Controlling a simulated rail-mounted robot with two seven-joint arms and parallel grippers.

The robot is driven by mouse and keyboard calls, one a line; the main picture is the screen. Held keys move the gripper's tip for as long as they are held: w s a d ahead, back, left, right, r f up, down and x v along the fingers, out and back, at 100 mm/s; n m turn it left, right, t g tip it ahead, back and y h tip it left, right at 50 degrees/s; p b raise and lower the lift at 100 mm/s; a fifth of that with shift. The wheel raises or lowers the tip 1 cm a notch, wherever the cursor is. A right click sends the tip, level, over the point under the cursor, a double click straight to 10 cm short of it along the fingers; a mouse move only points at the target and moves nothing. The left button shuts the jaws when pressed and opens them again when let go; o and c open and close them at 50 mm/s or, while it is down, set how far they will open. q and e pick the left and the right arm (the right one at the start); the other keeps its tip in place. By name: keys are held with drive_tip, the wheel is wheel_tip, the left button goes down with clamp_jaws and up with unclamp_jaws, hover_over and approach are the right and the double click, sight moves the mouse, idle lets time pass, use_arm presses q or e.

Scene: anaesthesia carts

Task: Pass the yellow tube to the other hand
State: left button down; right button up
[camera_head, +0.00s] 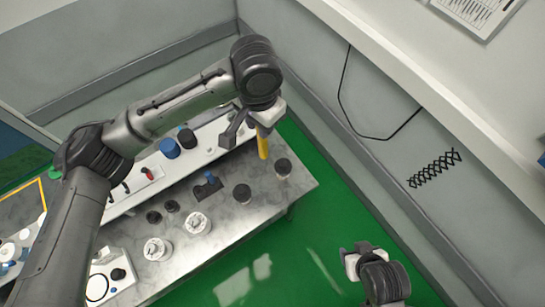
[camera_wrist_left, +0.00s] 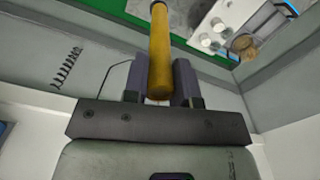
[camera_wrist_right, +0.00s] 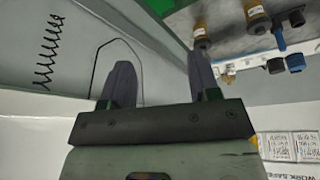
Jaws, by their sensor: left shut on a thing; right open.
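The yellow tube (camera_head: 263,146) hangs upright below my left gripper (camera_head: 262,122), above the right end of the metal table in the head view. In the left wrist view the yellow tube (camera_wrist_left: 160,55) stands between the two dark fingers of my left gripper (camera_wrist_left: 160,84), which is shut on it. My right gripper (camera_head: 359,252) is at the lower right of the head view, over the green floor and apart from the tube. In the right wrist view the fingers of my right gripper (camera_wrist_right: 160,82) are wide apart with nothing between them.
A wall with a black cable (camera_head: 340,95) stands at the right. Green floor lies between table and wall.

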drive_tip(key=w+a+r+n+t+y, duration=0.2)
drive_tip(key=w+a+r+t+y, duration=0.2)
drive_tip(key=w+a+r+t, duration=0.4)
drive_tip(key=w+a+r+n+t+y, duration=0.25)
drive_tip(key=w+a+r+y, duration=0.3)
drive_tip(key=a+r, duration=0.55)
drive_tip(key=x, duration=1.2)
drive_tip(key=shift+w+f+h, duration=0.25)
drive_tip(key=shift+w+h, duration=0.1)
drive_tip(key=shift+m+t, duration=0.25)
drive_tip(key=shift+s+a, duration=0.1)
drive_tip(key=shift+a, duration=0.1)
drive_tip(key=c, duration=1)
use_arm(q)
drive_tip(key=c, duration=1.2)
unclamp_jaws()
drive_tip(key=shift+d, duration=0.1)
use_arm(e)
clamp_jaws()
use_arm(q)
drive_tip(key=o, duration=0.4)
drive_tip(key=shift+c, duration=0.2)
use_arm(e)
drive_tip(key=shift+d, duration=0.15)
